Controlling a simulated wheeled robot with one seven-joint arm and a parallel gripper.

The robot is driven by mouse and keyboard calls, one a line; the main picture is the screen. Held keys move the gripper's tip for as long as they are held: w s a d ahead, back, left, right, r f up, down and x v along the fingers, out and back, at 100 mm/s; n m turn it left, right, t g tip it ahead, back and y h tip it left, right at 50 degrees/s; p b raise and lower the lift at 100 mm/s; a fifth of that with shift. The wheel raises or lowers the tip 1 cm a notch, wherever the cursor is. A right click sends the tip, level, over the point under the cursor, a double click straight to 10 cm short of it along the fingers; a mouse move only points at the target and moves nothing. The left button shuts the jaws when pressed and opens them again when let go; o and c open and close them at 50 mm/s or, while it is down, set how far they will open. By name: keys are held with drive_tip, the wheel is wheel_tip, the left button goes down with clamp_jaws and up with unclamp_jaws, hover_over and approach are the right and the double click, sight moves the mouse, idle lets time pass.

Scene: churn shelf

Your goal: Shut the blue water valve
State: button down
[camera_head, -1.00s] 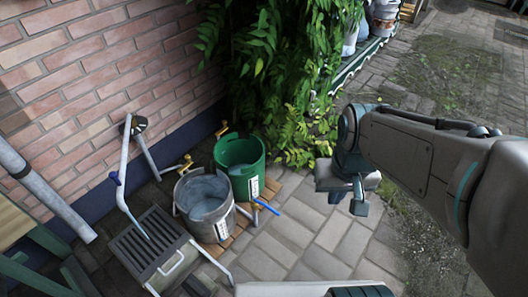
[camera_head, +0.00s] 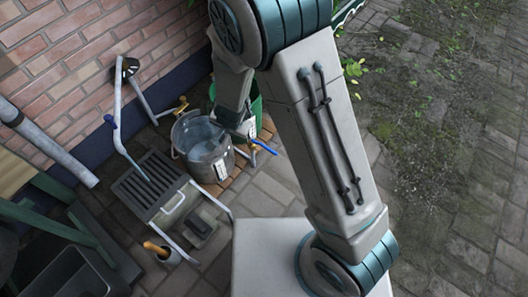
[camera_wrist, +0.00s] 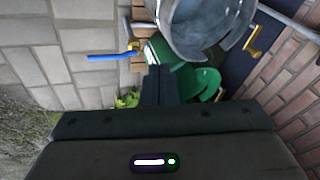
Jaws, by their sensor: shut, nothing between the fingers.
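A blue lever on a small brass valve (camera_head: 265,147) sticks out to the right, low beside the buckets, in the head view. In the wrist view the blue lever (camera_wrist: 108,57) points left from its brass body. My gripper (camera_wrist: 159,70) is shut and empty. In the wrist view its fingers are right of the lever, apart from it in the picture. In the head view my arm comes down over the buckets and partly hides the fingers. The metal bucket (camera_head: 197,154) holds water. The green bucket (camera_head: 257,107) is partly hidden behind my arm.
Brass taps (camera_head: 182,105) stand near the brick wall (camera_head: 60,75). A dark slatted grate (camera_head: 150,182) with a bent pipe lies left of the buckets. Paving (camera_head: 265,188) right of the buckets is clear.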

sight(264, 147)
drive_tip(key=s+d+f+m+t+h, duration=0.1)
drive_tip(key=f+h, duration=0.3)
drive_tip(key=f, duration=0.4)
drive_tip(key=s+d+f+m+t+h, duration=0.1)
drive_tip(key=s+d+f+t+h, duration=0.1)
drive_tip(key=f, duration=0.6)
drive_tip(key=shift+s+m+t+h, duration=0.35)
drive_tip(key=shift+s+h, duration=0.55)
drive_tip(key=shift+s, duration=0.35)
drive_tip(key=w+d+f+b, duration=0.5)
drive_tip(key=w+d+b, duration=0.1)
drive_tip(key=w, duration=0.3)
drive_tip(key=shift+d+f+b, duration=0.3)
drive_tip(key=shift+d+f, duration=0.1)
drive_tip(key=shift+d, duration=0.15)
